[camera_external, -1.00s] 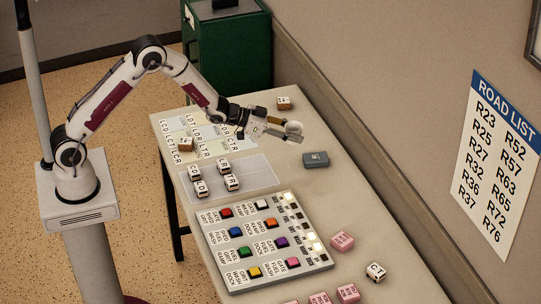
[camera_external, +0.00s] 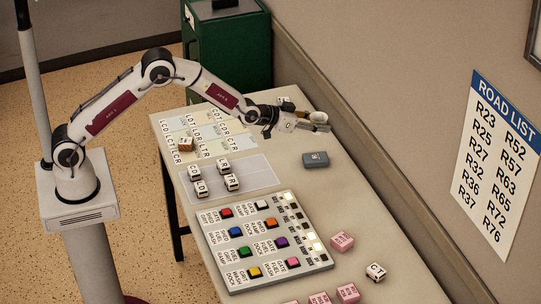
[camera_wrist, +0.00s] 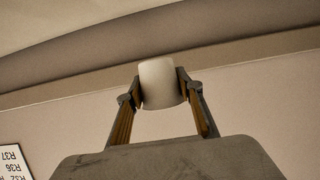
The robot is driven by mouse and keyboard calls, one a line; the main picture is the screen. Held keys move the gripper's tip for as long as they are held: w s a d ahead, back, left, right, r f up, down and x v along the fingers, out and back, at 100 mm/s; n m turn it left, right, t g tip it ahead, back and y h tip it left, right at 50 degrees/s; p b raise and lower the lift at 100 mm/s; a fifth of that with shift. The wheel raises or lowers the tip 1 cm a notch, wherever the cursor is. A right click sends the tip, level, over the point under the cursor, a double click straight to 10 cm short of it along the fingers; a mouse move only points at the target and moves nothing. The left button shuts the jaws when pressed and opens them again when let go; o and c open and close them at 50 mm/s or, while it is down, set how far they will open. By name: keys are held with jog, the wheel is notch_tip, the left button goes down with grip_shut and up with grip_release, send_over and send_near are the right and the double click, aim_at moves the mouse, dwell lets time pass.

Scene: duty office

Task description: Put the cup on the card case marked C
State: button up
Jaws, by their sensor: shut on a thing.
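My gripper (camera_external: 318,122) is shut on a small white cup (camera_external: 317,116) and holds it above the back part of the table. In the wrist view the cup (camera_wrist: 159,83) sits between the two fingertips. The dark grey card case (camera_external: 316,159) lies flat on the table, below and apart from the held cup. It has a small light mark on top, too small to read.
A button panel (camera_external: 265,241) with coloured buttons fills the near middle of the table. Lettered cubes stand on a pale mat (camera_external: 258,176). Pink blocks (camera_external: 342,241) and a white cube (camera_external: 376,271) lie at the near right. The wall runs along the right side.

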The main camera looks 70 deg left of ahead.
jog(key=shift+a+f, duration=0.25)
jog(key=shift+f, duration=0.1)
dwell(0.3)
send_over(316, 157)
jog(key=shift+f, duration=3.1)
jog(key=shift+f, duration=1.85)
jog(key=shift+f, duration=0.15)
jog(key=o, duration=0.7)
